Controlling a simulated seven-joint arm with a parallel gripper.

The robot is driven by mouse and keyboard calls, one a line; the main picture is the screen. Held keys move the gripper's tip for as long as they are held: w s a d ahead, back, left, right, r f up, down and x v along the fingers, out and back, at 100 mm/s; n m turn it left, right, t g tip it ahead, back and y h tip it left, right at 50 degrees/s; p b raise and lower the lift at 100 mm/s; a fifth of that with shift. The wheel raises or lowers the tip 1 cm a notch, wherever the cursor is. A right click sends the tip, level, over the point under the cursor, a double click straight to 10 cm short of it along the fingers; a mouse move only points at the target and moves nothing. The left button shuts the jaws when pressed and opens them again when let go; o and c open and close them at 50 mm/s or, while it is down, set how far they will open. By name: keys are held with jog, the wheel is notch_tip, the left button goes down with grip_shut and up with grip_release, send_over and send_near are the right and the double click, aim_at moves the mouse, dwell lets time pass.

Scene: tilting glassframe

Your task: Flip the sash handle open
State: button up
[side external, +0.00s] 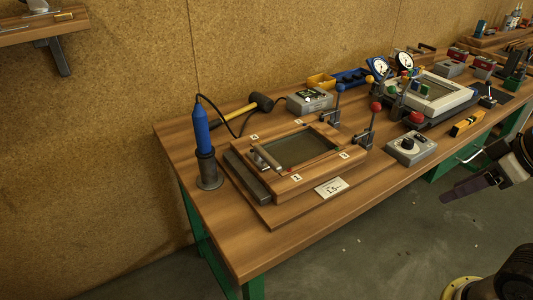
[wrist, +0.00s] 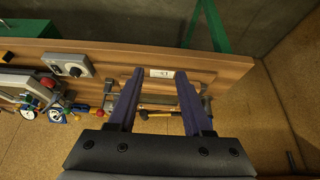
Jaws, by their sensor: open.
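The wooden glass frame (side external: 318,169) with a dark glass pane (side external: 300,149) lies on a wooden base on the bench. A small metal handle (side external: 265,160) sits at the pane's left edge; its exact position is hard to read at this size. My gripper (side external: 449,196) is at the right edge of the side view, well apart from the frame and off the bench's front side. In the wrist view my gripper (wrist: 160,74) has its two purple fingers spread with nothing between them. The frame's far parts are partly hidden behind the fingers there.
A blue tool in a holder (side external: 207,165) stands left of the frame. Two clamps with blue and red knobs (side external: 376,107) rise behind and right of it. A control box (side external: 411,147) and a white card (side external: 331,187) lie nearby.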

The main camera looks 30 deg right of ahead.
jog(key=c, duration=0.5)
jog(key=shift+s+f+n, duration=0.1)
jog(key=shift+s+n, duration=0.05)
jog(key=shift+n, duration=0.45)
jog(key=shift+c, duration=1.1)
jog(key=r, duration=0.1)
jog(key=r+n, duration=0.1)
jog(key=w+r+n, duration=0.1)
jog(key=shift+a+r, duration=0.25)
jog(key=shift+a, duration=0.1)
grip_shut()
jog(key=w+a+r+n+y, duration=0.2)
jog(key=w+a+r+n, duration=0.2)
jog(key=w+r+n, duration=0.5)
jog(key=w+a+r+n+g+y, duration=0.1)
jog(key=w+a+n, duration=0.15)
jog(key=w, duration=0.45)
jog(key=w+a+r+n+g, duration=0.1)
jog(key=w+a, duration=0.2)
jog(key=w, duration=0.4)
jog(key=w+a+f+n+g, duration=0.1)
jog(key=w+a+f, duration=0.3)
jog(key=w+f, duration=0.2)
jog(key=w+a+f+n+g, duration=0.1)
jog(key=w+a+f, duration=0.3)
jog(key=f, duration=0.5)
jog(key=shift+w+g+y, duration=0.4)
jog(key=shift+w+g, duration=0.4)
jog(key=shift+w, duration=0.45)
